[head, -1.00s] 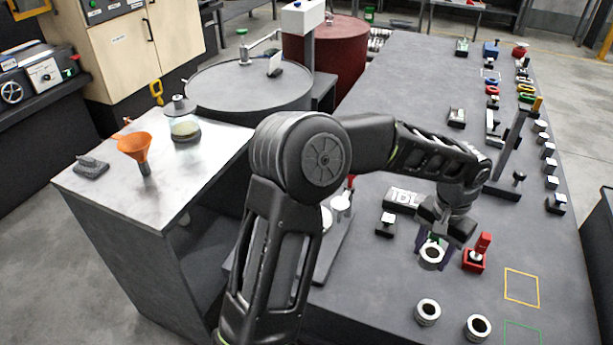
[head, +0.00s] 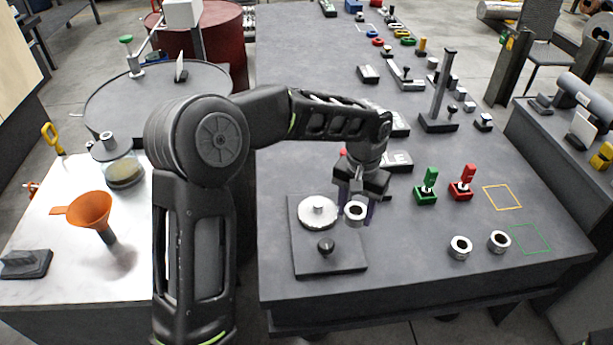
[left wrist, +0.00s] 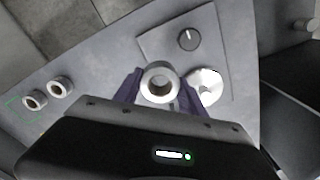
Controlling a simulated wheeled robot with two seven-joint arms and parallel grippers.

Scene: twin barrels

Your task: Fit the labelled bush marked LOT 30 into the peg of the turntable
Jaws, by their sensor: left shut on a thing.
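My left gripper (head: 357,200) is shut on a grey-white bush (head: 355,221) with a dark bore, held upright above the bench. In the left wrist view the bush (left wrist: 149,80) sits between the dark fingers (left wrist: 160,92), beside the turntable. I cannot read a label on it. The turntable (head: 308,219) is a round silver disc with a short peg (head: 318,203) at its middle, mounted on a dark plate. It also shows in the left wrist view (left wrist: 208,80), right of the held bush. The peg is bare. My right gripper is out of view.
Two similar bushes, (head: 460,247) and (head: 499,242), stand on the bench at the right. A black knob (head: 326,247) rises from the plate's front. Green (head: 426,190) and red (head: 463,188) holders stand behind the bushes. An orange funnel (head: 90,212) stands on the left table.

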